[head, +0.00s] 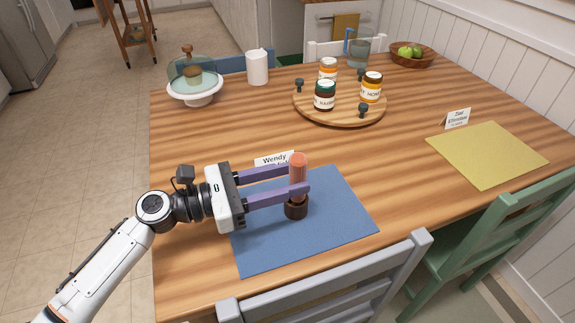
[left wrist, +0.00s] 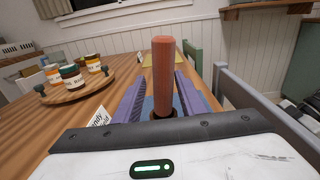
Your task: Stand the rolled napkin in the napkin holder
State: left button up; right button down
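The rolled napkin (head: 298,165) is a reddish-orange cylinder. It stands upright with its lower end in the dark brown round napkin holder (head: 296,210) on the blue placemat (head: 340,230). My left gripper (head: 298,179) reaches in from the left, its two purple fingers on either side of the napkin. In the left wrist view the napkin (left wrist: 163,75) rises between the fingers, with narrow gaps beside it, so the gripper looks open around it. The near finger hides part of the napkin's lower length. My right gripper is not in view.
A "Wendy" name card (head: 272,160) stands just behind the fingers. A grey chair (head: 330,288) stands at the front edge.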

pick_arm(q)
jog(key=shift+o, duration=0.7)
jog(key=shift+w+r, duration=0.15)
jog(key=shift+r, duration=0.35)
jog(key=v, duration=1)
jog(key=shift+a+b, duration=0.15)
jog(key=shift+b, duration=0.15)
jog(key=shift+f, duration=0.1)
